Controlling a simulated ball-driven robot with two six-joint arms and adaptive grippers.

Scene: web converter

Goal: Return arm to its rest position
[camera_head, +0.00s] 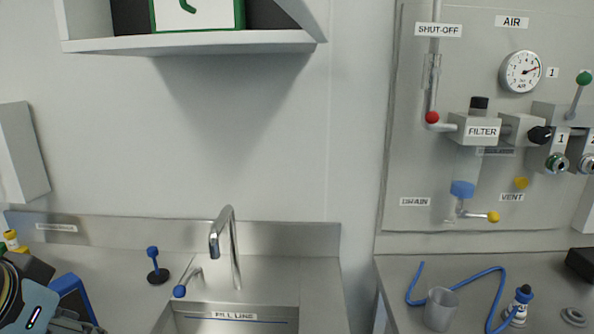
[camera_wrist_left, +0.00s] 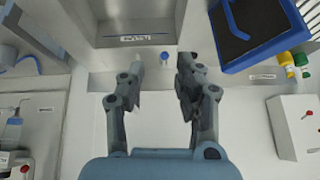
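My left arm comes in at the lower left corner of the head view, and part of my left gripper (camera_head: 75,326) shows there at the picture's edge. In the left wrist view my left gripper (camera_wrist_left: 162,65) has its two dark fingers spread apart with nothing between them. The fingers point toward the counter edge by the sink (camera_wrist_left: 140,20). My right arm and right gripper are in neither view.
A sink (camera_head: 235,318) with a tap (camera_head: 222,235) and a blue-topped stand (camera_head: 153,265) lie right of my left arm. A blue tray (camera_wrist_left: 262,40) and yellow and green caps (camera_wrist_left: 290,64) are near the gripper. A shelf (camera_head: 190,44) overhangs. A beaker (camera_head: 440,309) and blue hose (camera_head: 418,285) lie right.

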